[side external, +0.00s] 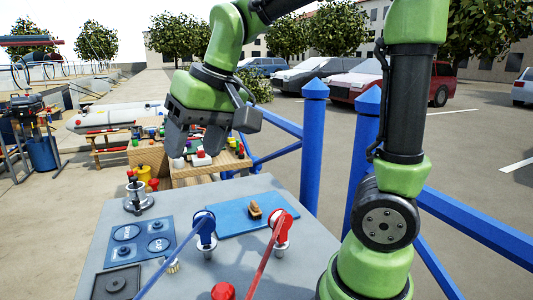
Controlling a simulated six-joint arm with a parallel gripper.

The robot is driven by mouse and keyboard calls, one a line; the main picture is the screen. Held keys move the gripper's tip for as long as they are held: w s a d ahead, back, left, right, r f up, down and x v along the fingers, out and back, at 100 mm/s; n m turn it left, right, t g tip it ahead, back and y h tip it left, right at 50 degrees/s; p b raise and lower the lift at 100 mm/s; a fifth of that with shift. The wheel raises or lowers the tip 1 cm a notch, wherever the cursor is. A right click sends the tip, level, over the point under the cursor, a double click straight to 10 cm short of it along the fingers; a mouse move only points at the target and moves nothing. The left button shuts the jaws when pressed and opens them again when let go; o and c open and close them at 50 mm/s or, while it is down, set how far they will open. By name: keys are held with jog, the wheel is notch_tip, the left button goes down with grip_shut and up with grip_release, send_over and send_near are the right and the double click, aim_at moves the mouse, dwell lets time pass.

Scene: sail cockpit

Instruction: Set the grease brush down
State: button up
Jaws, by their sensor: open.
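A small tan-brown object (255,211), which looks like the grease brush, rests on the blue mat (228,223) on the grey worktop. It is small, so its bristles and handle are hard to tell apart. My gripper (195,152) is open with its fingers pointing down. Nothing shows between the fingers. It is up and to the left of the tan-brown object in the picture, clearly apart from it and above the worktop.
Two winches with a blue (204,226) and a red line (281,228) stand in front of the mat. A silver winch (138,198), a blue marked panel (126,240), a small pale bristly piece (173,266) and a red knob (223,291) are also there. Blue railing posts (314,145) stand behind.

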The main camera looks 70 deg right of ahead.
jog(key=s+a+t, duration=0.1)
jog(key=s+t, duration=0.2)
jog(key=s, duration=0.9)
jog(key=shift+a+y, duration=0.3)
jog(key=shift+y, duration=0.1)
